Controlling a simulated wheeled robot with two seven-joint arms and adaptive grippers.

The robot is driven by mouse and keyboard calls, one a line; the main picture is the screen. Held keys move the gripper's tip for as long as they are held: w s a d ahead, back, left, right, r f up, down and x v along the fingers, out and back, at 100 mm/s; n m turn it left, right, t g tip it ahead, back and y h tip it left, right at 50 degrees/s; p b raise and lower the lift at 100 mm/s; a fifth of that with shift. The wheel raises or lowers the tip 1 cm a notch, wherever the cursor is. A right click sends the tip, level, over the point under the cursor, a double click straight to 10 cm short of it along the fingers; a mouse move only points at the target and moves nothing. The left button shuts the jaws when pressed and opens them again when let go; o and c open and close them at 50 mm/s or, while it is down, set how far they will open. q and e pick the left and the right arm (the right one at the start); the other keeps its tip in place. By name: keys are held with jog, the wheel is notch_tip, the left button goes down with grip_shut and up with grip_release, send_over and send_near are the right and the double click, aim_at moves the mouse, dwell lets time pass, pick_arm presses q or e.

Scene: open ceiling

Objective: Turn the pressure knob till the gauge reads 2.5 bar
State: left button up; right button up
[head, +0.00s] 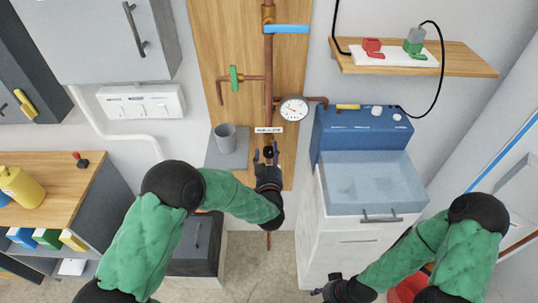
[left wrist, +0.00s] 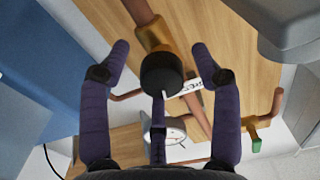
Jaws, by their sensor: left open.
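The black pressure knob (head: 269,151) sits on the copper pipe below a white label (head: 269,130). The round white gauge (head: 294,109) is above and right of it; its needle is too small to read. My left gripper (head: 267,157) is open at the knob. In the left wrist view the round knob (left wrist: 161,74) lies between the spread purple fingers (left wrist: 160,52), with a gap on both sides. The gauge (left wrist: 174,134) shows there partly behind a finger. My right gripper (head: 328,285) is low, far from the pipe; its jaws are too small to judge.
A green-handled valve (head: 233,78) is on a side pipe left of the main pipe. A grey cup (head: 226,137) stands left of the knob. A blue machine (head: 345,130) and a basin (head: 372,180) are close on the right. A wooden shelf (head: 455,60) is at upper right.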

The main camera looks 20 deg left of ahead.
pick_arm(q)
jog(key=shift+w+a, duration=0.15)
jog(key=shift+w, duration=0.2)
jog(key=c, duration=1.2)
jog(key=shift+o, duration=0.2)
jog(key=shift+s+f, duration=0.1)
jog(key=shift+f, duration=0.05)
